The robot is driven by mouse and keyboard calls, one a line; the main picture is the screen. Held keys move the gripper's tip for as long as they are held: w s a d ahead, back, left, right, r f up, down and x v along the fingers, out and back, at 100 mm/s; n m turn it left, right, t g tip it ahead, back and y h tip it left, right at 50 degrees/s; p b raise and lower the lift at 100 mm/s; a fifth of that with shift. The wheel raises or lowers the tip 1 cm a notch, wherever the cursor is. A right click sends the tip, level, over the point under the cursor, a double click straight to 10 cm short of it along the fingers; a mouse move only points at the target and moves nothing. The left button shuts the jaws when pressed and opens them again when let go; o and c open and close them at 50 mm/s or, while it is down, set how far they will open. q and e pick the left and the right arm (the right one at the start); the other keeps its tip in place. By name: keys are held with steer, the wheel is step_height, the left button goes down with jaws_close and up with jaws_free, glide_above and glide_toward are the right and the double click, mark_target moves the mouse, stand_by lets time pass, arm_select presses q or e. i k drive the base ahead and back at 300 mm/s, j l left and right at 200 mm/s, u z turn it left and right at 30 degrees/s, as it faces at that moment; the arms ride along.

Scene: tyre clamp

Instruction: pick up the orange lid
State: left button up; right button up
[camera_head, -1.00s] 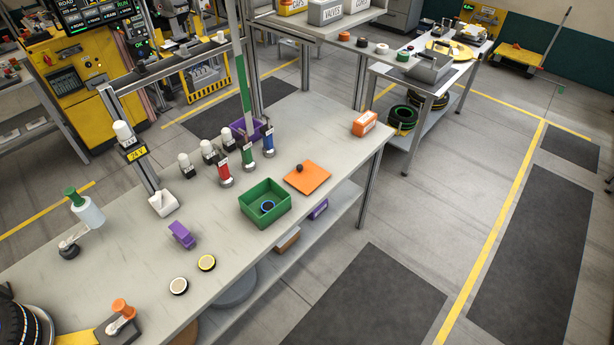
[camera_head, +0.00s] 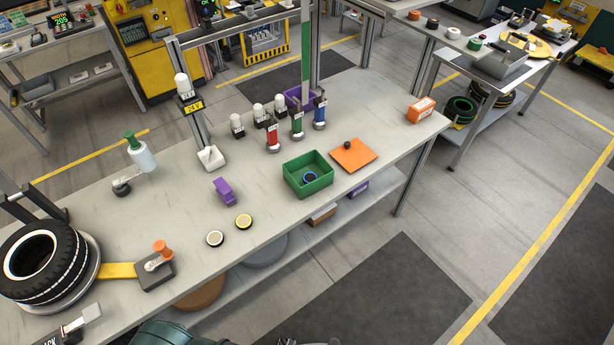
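The orange lid (camera_head: 354,154) is a flat square plate with a dark round knob (camera_head: 347,145) on top. It lies on the grey workbench (camera_head: 150,222), just right of the open green box (camera_head: 309,181). The box holds a small dark ring-shaped part with a blue rim. A dark green rounded shape at the bottom edge may be part of my own body.
Red, green and blue bottles stand behind the green box. An orange-and-white carton (camera_head: 420,110) sits at the far right corner. The bench front by the lid is clear.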

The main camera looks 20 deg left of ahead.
mark_target(353, 155)
steer(key=l+u, duration=0.1)
steer(key=u, duration=0.35)
steer(key=i+l+u, duration=0.2)
steer(key=l, duration=0.15)
steer(key=i+l+u, duration=0.2)
steer(key=l, duration=0.15)
steer(key=l+u, duration=0.15)
steer(key=l, duration=0.25)
steer(key=i+l+u, duration=0.2)
steer(key=l, duration=0.25)
